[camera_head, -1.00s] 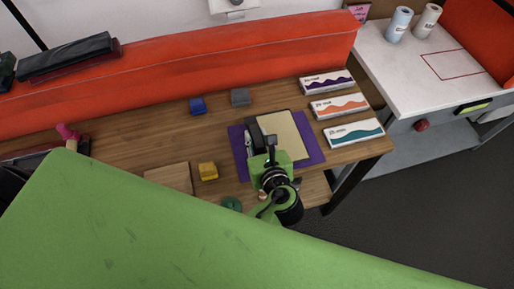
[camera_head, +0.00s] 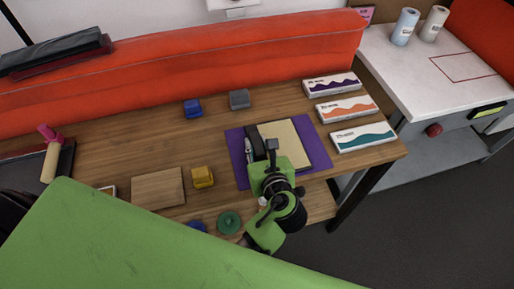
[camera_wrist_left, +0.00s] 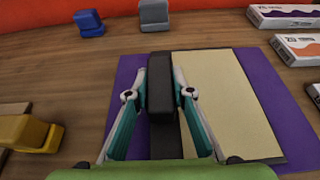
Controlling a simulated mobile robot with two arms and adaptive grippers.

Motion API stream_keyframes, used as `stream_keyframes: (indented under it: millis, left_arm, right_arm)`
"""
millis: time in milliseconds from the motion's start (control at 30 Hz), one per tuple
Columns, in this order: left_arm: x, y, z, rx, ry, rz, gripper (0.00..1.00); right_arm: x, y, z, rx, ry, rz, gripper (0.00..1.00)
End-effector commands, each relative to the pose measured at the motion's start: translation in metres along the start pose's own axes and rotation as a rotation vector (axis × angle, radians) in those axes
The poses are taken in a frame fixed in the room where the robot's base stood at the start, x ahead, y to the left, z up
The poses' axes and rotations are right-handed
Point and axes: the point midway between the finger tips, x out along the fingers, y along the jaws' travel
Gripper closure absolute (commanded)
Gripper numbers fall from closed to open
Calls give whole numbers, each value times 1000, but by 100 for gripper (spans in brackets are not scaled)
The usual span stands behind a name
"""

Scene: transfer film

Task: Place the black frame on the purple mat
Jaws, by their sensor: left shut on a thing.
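The black frame (camera_wrist_left: 160,105) lies over the purple mat (camera_wrist_left: 268,95), with a cream panel (camera_wrist_left: 225,95) to the right of its thick black bar. In the head view, the cream panel (camera_head: 285,142) and the purple mat (camera_head: 238,165) show near the table's front right. My left gripper (camera_wrist_left: 161,88) is shut on the black bar, one finger on each side. It also shows in the head view (camera_head: 254,152), above the mat's left part. Whether the frame touches the mat is hard to tell. My right gripper is out of view.
Blue (camera_head: 193,109) and grey (camera_head: 239,99) blocks stand behind. Several boxes, one with a teal wave (camera_head: 363,138), lie to the right.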

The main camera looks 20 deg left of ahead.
Motion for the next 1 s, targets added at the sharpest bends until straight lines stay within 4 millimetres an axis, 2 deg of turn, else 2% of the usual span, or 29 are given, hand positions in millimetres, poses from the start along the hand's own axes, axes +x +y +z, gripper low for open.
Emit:
stream_keyframes:
  millis: [233,267,300,700,867,1000]
  left_arm:
    - [0,0,0,1,-1,0,100]
    - [0,0,-1,1,-1,1,71]
    - [0,0,-1,1,-1,1,62]
    - [-1,0,2,-1,-1,0,62]
    - [-22,0,6,2,3,1,62]
    - [-51,0,7,3,4,0,62]
  right_arm:
    - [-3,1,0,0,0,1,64]
    - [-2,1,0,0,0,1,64]
    - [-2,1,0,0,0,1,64]
    - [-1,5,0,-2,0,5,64]
    - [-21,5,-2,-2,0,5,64]
    - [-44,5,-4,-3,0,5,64]
